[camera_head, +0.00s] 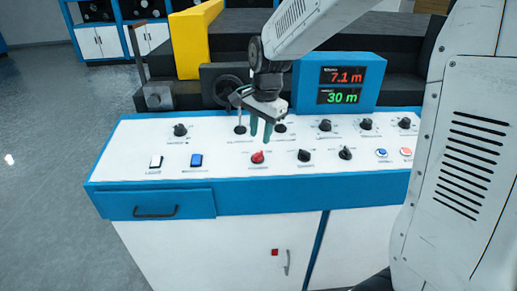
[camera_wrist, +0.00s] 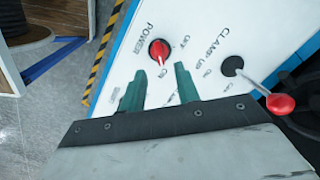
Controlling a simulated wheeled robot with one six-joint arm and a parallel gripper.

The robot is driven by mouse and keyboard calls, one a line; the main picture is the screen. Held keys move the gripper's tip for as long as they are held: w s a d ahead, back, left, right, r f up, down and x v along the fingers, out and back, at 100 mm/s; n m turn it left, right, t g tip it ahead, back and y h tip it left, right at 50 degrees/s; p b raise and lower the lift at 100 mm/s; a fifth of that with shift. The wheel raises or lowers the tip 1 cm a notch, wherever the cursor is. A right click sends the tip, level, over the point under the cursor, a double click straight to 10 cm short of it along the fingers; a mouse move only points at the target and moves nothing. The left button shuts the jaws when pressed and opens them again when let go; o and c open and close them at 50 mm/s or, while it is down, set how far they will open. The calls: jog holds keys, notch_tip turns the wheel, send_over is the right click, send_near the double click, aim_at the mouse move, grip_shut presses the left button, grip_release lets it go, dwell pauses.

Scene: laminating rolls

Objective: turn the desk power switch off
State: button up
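In the wrist view the power switch (camera_wrist: 159,50) is a red rotary knob on a white panel, beside the printed words POWER, OFF and ON. Its pale pointer line is turned toward ON. My gripper (camera_wrist: 160,83) is open, with its two green fingers apart and nothing between them. The knob lies just beyond the fingertips, apart from them. In the head view my gripper (camera_head: 261,140) points down over the desk, close to a red knob (camera_head: 258,157) in the front row. I cannot read the label of that knob there.
In the wrist view a lever with a red ball (camera_wrist: 281,104) stands right of the switch. In the head view the white-topped desk (camera_head: 125,145) carries several black knobs, a white rocker (camera_head: 156,162) and a blue one (camera_head: 196,160). A display box (camera_head: 306,85) stands behind.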

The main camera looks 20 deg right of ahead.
aim_at(258, 152)
jog(key=f, duration=0.6)
jog(key=shift+w+a+f, duration=0.15)
jog(key=shift+w+a, duration=0.05)
jog(key=shift+w, duration=0.05)
jog(key=shift+c, duration=0.3)
grip_shut()
